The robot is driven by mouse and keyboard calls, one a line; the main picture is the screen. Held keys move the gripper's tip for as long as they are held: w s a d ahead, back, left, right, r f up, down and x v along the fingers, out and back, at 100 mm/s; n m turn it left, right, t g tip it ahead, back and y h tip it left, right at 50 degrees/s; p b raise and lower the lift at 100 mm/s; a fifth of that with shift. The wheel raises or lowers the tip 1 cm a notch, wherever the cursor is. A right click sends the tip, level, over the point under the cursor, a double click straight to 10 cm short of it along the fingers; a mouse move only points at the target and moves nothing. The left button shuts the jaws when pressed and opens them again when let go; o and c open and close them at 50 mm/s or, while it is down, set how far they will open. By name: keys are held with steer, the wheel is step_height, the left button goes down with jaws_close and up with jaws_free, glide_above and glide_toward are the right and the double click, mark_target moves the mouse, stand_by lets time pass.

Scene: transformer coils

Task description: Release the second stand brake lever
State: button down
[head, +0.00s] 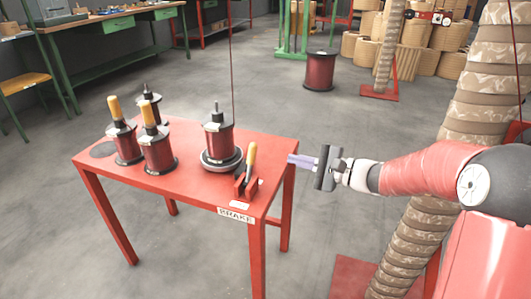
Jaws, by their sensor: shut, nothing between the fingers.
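The brake lever (251,160) has a yellow-orange handle and stands nearly upright, tilted slightly right, on a dark and red bracket (243,188) at the right front corner of a red table. A white label reading BRAKE (236,216) is on the table's front edge below it. Behind and left of the lever, a dark red wire coil (219,138) stands upright on a round grey base (222,161). My gripper (291,159) is shut and empty, pointing left, just right of the lever at the table's right edge. A gap shows between fingertips and handle.
Several more spools (158,147), two with yellow handles, stand on the left of the red table (190,191). A thin dark wire (231,60) rises from the coil. A workbench (95,22) and stool stand back left. A tall wrapped column (475,110) is at right.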

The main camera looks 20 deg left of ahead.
mark_target(250, 164)
steer(key=p+x, duration=0.1)
steer(key=x, duration=0.9)
steer(key=shift+s+a, duration=0.1)
steer(key=shift+s+d+r+p, duration=0.15)
steer(key=shift+s+r, duration=0.25)
steer(key=shift+s, duration=0.15)
steer(key=shift+s+d+r+p, duration=0.15)
steer(key=shift+s+r, duration=0.2)
steer(key=shift+s, duration=0.25)
steer(key=shift+s+d+r, duration=0.1)
steer(key=shift+s+r, duration=0.15)
steer(key=shift+s, duration=0.3)
